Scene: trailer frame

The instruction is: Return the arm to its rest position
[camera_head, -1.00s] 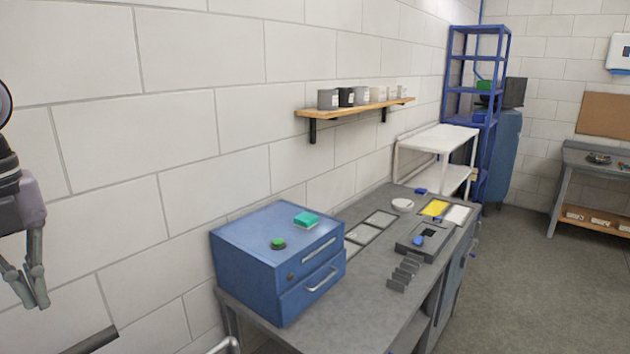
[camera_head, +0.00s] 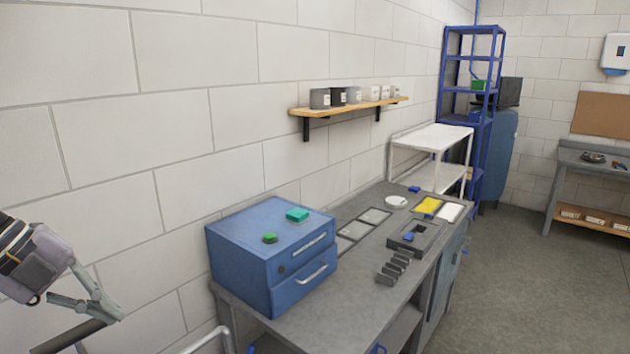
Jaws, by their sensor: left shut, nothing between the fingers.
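My left gripper (camera_head: 112,312) is at the lower left of the head view, tilted, with its fingers pointing right and down. Its fingers are shut and nothing shows between them. It is in front of the white block wall, apart from the workbench and the blue drawer box. My right gripper is not in view.
A blue drawer box (camera_head: 250,270) with a green round item (camera_head: 270,237) and a teal block (camera_head: 297,214) on top stands on the grey workbench (camera_head: 345,300). A wall shelf (camera_head: 350,106) holds several cups. Grey floor (camera_head: 515,270) is clear at right.

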